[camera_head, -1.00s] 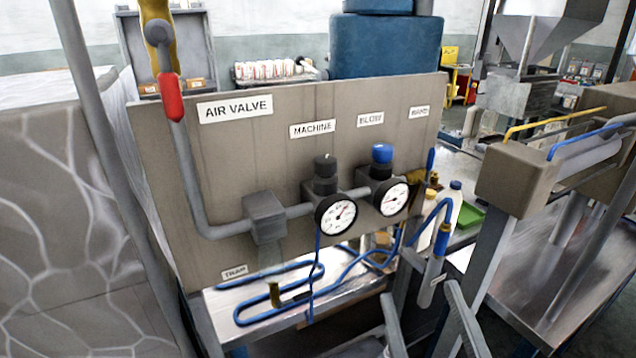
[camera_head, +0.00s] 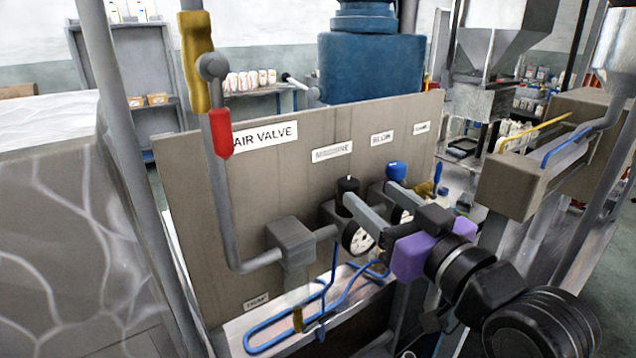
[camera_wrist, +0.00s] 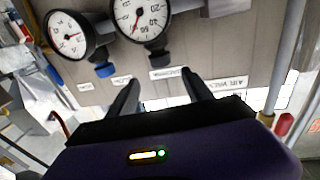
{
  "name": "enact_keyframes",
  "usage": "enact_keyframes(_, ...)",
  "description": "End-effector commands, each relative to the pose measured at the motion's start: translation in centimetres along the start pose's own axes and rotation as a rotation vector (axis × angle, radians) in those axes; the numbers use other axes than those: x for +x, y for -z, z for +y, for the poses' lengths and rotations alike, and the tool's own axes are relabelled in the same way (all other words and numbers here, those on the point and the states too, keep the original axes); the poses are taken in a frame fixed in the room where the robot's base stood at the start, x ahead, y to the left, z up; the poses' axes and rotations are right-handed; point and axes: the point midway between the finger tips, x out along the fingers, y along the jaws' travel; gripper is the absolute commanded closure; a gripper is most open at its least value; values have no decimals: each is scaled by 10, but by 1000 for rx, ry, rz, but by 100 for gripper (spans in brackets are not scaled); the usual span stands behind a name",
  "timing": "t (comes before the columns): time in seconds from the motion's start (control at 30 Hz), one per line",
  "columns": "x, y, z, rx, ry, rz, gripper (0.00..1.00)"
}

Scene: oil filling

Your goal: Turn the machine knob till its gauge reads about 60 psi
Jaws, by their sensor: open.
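The machine knob (camera_head: 347,185) is the black cap under the MACHINE label (camera_head: 331,151). In the wrist view, where the scene is upside down, the knob (camera_wrist: 158,58) lies ahead of the gap between my fingers. The machine gauge (camera_head: 357,238) is partly hidden behind my finger in the head view. Its face shows in the wrist view (camera_wrist: 141,17), cut by the top edge, with a red needle whose reading I cannot tell. My gripper (camera_head: 371,194) is open at the panel, one fingertip beside the knob in the head view; contact cannot be told. My gripper (camera_wrist: 160,84) looks empty.
The blue BLOW knob (camera_head: 396,171) and its gauge (camera_wrist: 71,34) are close beside the machine knob. A grey pipe with a red handle (camera_head: 220,132) rises at the left of the panel (camera_head: 190,210). Blue hoses (camera_head: 285,325) run below.

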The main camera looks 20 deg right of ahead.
Motion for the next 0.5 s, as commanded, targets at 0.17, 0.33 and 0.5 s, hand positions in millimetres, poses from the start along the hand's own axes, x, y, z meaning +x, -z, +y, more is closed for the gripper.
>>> enact_keyframes(0.17,6,-9,-3,-5,12,-41,41)
enact_keyframes(0.33,29,-9,-3,-6,11,-41,41)
enact_keyframes(0.5,55,-10,-3,-7,11,-40,41)
